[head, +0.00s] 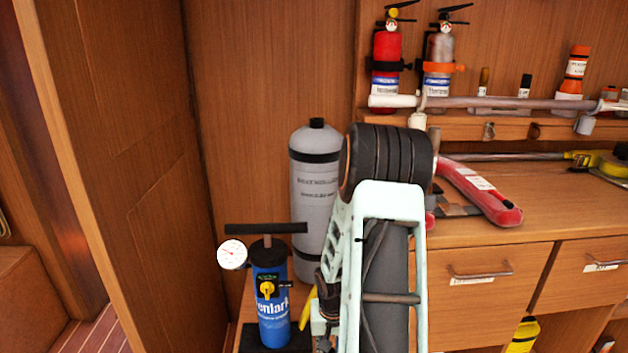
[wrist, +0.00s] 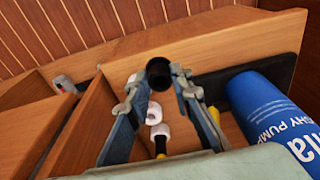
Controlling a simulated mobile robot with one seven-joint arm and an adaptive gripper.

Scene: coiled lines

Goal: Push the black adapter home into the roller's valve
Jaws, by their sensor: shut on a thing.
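In the wrist view my gripper (wrist: 155,82) has its two fingers closed around a black round piece, which I take as the black adapter (wrist: 158,74). Its dark round end shows between the fingertips. Below it, between the fingers, are white ring-shaped fittings (wrist: 160,130), one with a black and yellow part under it. I cannot tell whether the adapter touches them. I cannot make out the roller or its valve for certain in either view. In the head view my arm hides most of the gripper and the adapter.
A blue hand pump (head: 271,305) with a white gauge (head: 232,254) stands left of my arm. A grey cylinder (head: 312,190) stands behind it. Wooden walls are close at left. The counter (head: 560,225) at right holds a red-handled tool (head: 485,195); fire extinguishers (head: 387,55) stand above.

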